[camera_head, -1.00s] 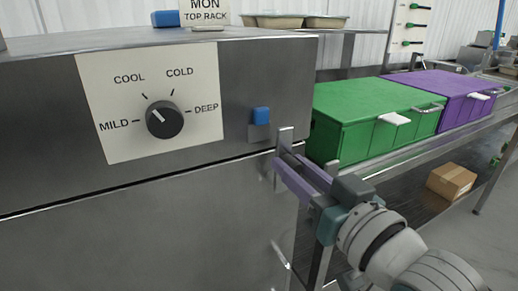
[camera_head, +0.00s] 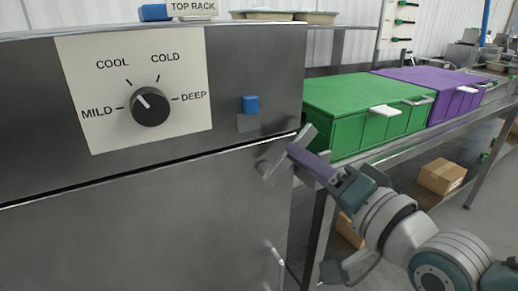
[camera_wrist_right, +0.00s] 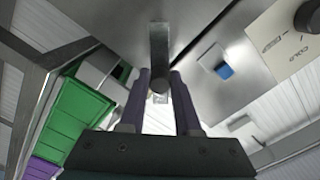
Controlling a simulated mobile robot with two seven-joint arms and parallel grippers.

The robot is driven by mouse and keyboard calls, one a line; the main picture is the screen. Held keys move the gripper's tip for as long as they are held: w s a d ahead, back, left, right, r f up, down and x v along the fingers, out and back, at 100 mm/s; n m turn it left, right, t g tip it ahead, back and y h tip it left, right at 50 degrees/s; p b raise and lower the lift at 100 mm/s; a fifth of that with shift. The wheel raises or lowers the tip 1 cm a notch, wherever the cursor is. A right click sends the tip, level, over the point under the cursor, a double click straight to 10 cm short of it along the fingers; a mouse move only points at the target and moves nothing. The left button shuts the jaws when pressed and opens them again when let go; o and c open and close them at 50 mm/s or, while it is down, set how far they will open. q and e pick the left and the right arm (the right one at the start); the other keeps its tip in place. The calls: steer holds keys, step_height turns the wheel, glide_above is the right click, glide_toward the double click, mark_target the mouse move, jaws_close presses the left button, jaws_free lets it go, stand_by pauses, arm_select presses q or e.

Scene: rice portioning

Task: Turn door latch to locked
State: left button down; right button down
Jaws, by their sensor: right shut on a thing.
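The door latch (camera_head: 304,137) is a grey metal bar at the right edge of the steel cabinet, level with the seam above the door (camera_head: 150,235). It is tilted, its upper end leaning right. My right gripper (camera_head: 292,150) has purple fingers and is shut on the latch, reaching in from the right. In the right wrist view the latch (camera_wrist_right: 158,42) runs down between the two fingers (camera_wrist_right: 160,92), and a round end shows between the fingertips. Part of the latch is hidden by the fingers. My left gripper is not in view.
A dial (camera_head: 150,107) on a white plate points between MILD and COOL. A blue block (camera_head: 250,104) sits above a small metal plate right of it. Green (camera_head: 365,105) and purple (camera_head: 440,85) boxes stand on the counter to the right. A cardboard box (camera_head: 442,176) lies below.

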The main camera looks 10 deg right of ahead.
steer(key=shift+w+d+f+m+b, duration=0.15)
steer(key=shift+f+m+b, duration=0.35)
steer(key=shift+m+b, duration=0.75)
steer(key=shift+d+f+m+b, duration=0.3)
steer(key=shift+f+m+b, duration=0.35)
steer(key=shift+m, duration=1.1)
steer(key=shift+w+d+f+m+b, duration=0.1)
steer(key=shift+d+f+m+b, duration=0.2)
steer(key=shift+m+b, duration=1)
steer(key=shift+a+f+m, duration=0.1)
steer(key=shift+m, duration=0.2)
steer(key=c, duration=0.6)
jaws_free()
steer(key=shift+f, duration=0.1)
steer(key=shift+c, duration=0.2)
steer(key=shift+s, duration=0.1)
steer(key=p+v, duration=0.1)
steer(key=v, duration=0.8)
steer(key=shift+s, duration=0.35)
